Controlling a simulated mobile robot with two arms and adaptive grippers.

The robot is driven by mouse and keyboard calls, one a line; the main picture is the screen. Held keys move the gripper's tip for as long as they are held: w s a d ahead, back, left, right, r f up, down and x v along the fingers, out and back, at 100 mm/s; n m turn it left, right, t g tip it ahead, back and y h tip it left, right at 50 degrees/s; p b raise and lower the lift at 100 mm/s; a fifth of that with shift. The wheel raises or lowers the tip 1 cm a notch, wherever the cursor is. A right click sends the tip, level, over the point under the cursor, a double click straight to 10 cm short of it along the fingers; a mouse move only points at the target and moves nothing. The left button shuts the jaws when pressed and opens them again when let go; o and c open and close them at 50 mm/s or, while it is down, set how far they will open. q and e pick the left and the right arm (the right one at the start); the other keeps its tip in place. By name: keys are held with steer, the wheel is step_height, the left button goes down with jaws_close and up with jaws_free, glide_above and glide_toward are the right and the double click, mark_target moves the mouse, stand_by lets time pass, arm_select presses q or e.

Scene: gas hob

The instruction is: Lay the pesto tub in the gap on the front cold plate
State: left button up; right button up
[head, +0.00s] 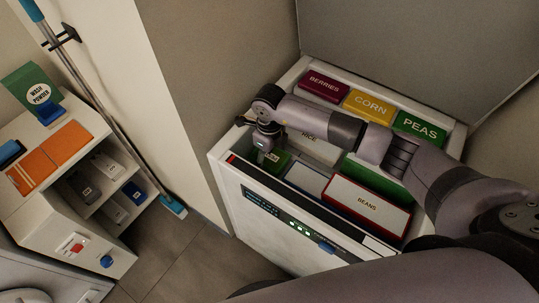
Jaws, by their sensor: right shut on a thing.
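The open white freezer (228,208) holds several labelled packs. My right gripper (263,153) reaches over its left part and is shut on a small dark green tub (277,160), taken to be the pesto tub; its label is mostly hidden. The tub is low at the front left of the freezer; I cannot tell if it touches what is beneath. To its right in the front row are a pale, blue-edged flat surface (305,179), which may be the cold plate or a pack, and the BEANS box (367,203). My left gripper is out of view.
BERRIES (324,86), CORN (368,104) and PEAS (420,127) boxes line the back. A white RICE box (315,147) lies partly under my right arm, by a green box (372,174). A shelf unit (75,185) and a mop (115,125) stand left.

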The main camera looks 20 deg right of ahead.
steer(key=shift+f+b, duration=0.4)
steer(key=shift+f, duration=0.1)
steer(key=o, duration=1.4)
step_height(320, 180, up, 12)
steer(key=shift+r, duration=0.1)
